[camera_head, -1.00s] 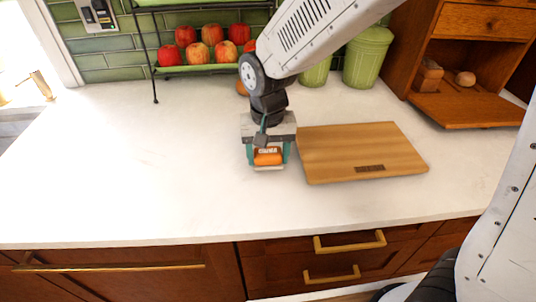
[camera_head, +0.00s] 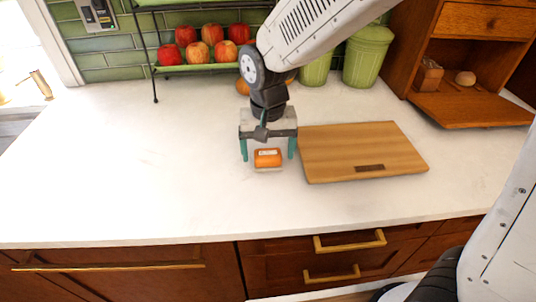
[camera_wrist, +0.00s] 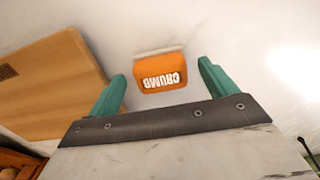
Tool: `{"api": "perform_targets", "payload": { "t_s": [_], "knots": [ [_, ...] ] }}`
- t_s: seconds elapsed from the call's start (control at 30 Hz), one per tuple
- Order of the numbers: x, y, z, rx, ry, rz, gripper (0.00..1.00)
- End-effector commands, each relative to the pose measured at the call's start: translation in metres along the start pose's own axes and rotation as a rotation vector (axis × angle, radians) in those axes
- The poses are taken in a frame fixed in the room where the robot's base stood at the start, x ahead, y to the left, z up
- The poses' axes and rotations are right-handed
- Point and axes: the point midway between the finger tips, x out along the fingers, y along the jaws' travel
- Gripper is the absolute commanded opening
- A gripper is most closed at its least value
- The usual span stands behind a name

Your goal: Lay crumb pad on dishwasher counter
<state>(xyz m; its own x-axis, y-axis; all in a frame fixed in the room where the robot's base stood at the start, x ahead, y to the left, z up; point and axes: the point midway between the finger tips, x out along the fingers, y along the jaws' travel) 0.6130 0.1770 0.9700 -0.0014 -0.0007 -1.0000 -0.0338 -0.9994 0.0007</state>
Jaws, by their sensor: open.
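The orange crumb pad (camera_head: 268,158) lies on the white dishwasher counter (camera_head: 150,180), just left of the wooden board. In the wrist view the pad (camera_wrist: 161,75) shows its "CRUMB" lettering and a pale edge strip. My gripper (camera_head: 268,153) is just above the pad with its teal fingers spread wide on either side. In the wrist view the fingers (camera_wrist: 160,85) stand apart, with clear gaps between them and the pad. Nothing is held.
A wooden cutting board (camera_head: 360,150) lies close to the right of my gripper. Behind are a rack of apples (camera_head: 205,60), a green canister (camera_head: 368,58) and an open wooden cabinet (camera_head: 460,60). The counter's left and front are clear.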

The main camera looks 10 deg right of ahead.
Motion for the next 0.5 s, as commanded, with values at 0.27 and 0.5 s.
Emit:
{"api": "perform_targets", "payload": {
  "t_s": [0.27,0.5],
  "knots": [
    [-0.062,0.0,-0.001,0.0,0.005,-0.003,0.84],
    [-0.097,0.0,0.0,0.0,0.003,-0.002,0.84]
  ]
}}
